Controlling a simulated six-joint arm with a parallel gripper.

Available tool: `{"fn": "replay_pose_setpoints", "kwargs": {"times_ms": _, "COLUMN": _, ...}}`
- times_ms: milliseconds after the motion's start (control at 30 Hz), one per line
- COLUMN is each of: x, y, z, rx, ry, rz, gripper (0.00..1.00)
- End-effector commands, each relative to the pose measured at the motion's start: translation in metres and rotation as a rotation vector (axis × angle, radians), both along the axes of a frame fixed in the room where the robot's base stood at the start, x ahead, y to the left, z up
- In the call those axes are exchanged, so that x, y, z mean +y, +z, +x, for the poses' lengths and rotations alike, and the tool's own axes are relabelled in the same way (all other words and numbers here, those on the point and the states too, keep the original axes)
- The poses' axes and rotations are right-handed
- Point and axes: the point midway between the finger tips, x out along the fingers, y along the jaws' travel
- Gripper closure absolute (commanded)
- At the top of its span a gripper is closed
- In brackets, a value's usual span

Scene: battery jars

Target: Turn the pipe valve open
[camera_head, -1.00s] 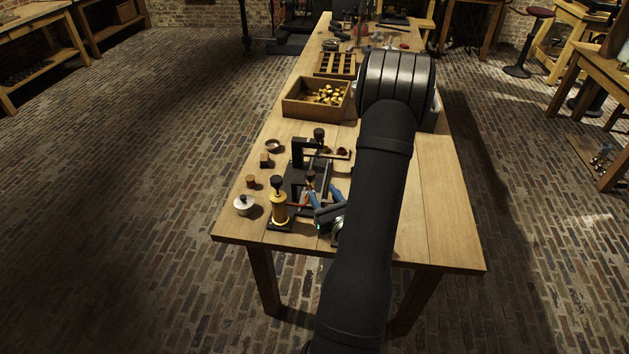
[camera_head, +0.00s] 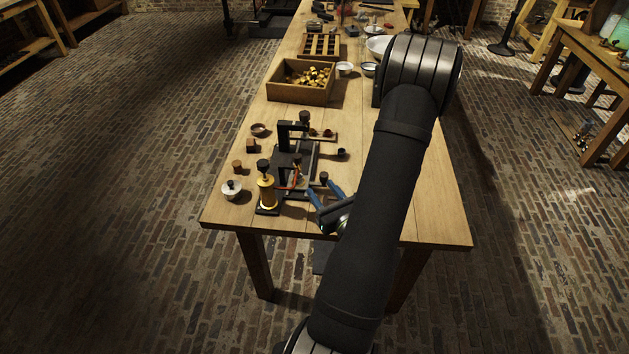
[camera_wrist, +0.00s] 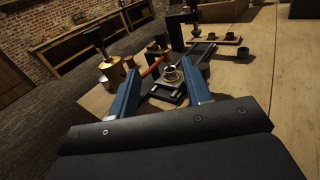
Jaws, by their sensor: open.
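A small red bar (camera_head: 293,181) by the black apparatus, near the table's front left, looks like the valve's handle; I cannot be sure. It also shows in the wrist view (camera_wrist: 152,67), between the fingers in the picture. The brass cylinder with a black knob (camera_head: 267,192) stands to its left. My gripper (camera_head: 324,192) has blue fingers spread apart and empty, at the right of the apparatus. The valve's connection is too small to tell.
The black apparatus (camera_head: 284,142) rises behind the red bar. A white lidded pot (camera_head: 231,188) and small wooden pieces stand to the left. A wooden box of brass parts (camera_head: 298,92) is farther back. The table's right side (camera_head: 440,205) is bare.

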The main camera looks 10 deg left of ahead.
Motion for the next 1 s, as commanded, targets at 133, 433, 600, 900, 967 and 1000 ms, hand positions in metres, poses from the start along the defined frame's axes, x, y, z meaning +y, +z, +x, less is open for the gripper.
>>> {"fn": "replay_pose_setpoints", "kwargs": {"times_ms": 133, "x": -0.015, "y": 0.004, "z": 0.016, "rx": -0.023, "ry": 0.112, "rz": 0.022, "gripper": 0.55}}
{"fn": "replay_pose_setpoints", "kwargs": {"times_ms": 433, "x": -0.052, "y": 0.003, "z": 0.028, "rx": -0.004, "ry": 0.328, "rz": -0.006, "gripper": 0.55}}
{"fn": "replay_pose_setpoints", "kwargs": {"times_ms": 600, "x": -0.053, "y": 0.002, "z": 0.03, "rx": 0.005, "ry": 0.359, "rz": -0.016, "gripper": 0.55}}
{"fn": "replay_pose_setpoints", "kwargs": {"times_ms": 900, "x": -0.019, "y": 0.002, "z": 0.052, "rx": 0.005, "ry": 0.362, "rz": -0.015, "gripper": 0.55}}
{"fn": "replay_pose_setpoints", "kwargs": {"times_ms": 967, "x": -0.01, "y": 0.002, "z": 0.058, "rx": 0.006, "ry": 0.362, "rz": -0.015, "gripper": 0.55}}
{"fn": "replay_pose_setpoints", "kwargs": {"times_ms": 1000, "x": -0.004, "y": 0.002, "z": 0.061, "rx": 0.006, "ry": 0.361, "rz": -0.015, "gripper": 0.55}}
